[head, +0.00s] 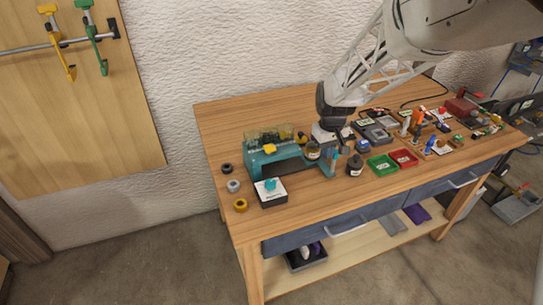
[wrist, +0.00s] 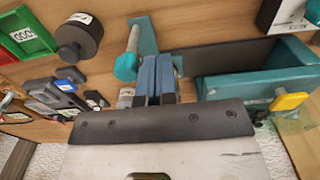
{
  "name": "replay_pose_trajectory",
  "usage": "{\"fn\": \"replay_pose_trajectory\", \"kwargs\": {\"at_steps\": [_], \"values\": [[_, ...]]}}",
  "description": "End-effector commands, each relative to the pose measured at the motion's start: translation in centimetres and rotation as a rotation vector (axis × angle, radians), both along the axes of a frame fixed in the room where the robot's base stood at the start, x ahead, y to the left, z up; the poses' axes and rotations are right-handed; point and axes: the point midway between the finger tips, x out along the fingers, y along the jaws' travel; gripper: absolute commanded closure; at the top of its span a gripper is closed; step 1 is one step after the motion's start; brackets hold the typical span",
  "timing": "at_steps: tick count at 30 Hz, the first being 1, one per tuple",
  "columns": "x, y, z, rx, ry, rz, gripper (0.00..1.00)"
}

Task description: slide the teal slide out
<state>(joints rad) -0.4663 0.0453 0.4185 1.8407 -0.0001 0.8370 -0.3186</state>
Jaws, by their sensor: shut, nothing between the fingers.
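A teal device (head: 280,162) with a yellow knob stands on the bench, left of my gripper (head: 335,140) in the head view. A dark box with a white top (head: 270,193) and a teal knob stands in front of it. I cannot tell for sure which teal part is the slide. In the wrist view my gripper (wrist: 156,62) is shut and empty, its bluish fingertips close to a teal upright piece (wrist: 143,35) and a teal-capped rod (wrist: 126,66). Whether they touch is unclear. The teal body (wrist: 237,86) with its yellow knob (wrist: 289,101) lies to the right.
A green tray (head: 382,165), a red tray (head: 404,159) and a dark round weight (head: 355,165) stand right of the device. Several small items crowd the bench's right side. Rings (head: 240,205) lie at the left. The bench's left back (head: 228,118) is clear.

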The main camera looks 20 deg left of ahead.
Motion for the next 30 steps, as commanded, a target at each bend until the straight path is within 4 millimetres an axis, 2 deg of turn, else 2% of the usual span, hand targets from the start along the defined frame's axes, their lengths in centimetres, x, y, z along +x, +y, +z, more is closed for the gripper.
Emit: {"fn": "replay_pose_trajectory", "kwargs": {"at_steps": [19,30], "values": [[-0.4,0.4,0.1,0.0,0.0,0.0,1.0],[-0.4,0.4,1.8,0.0,0.0,0.0,1.0]]}}
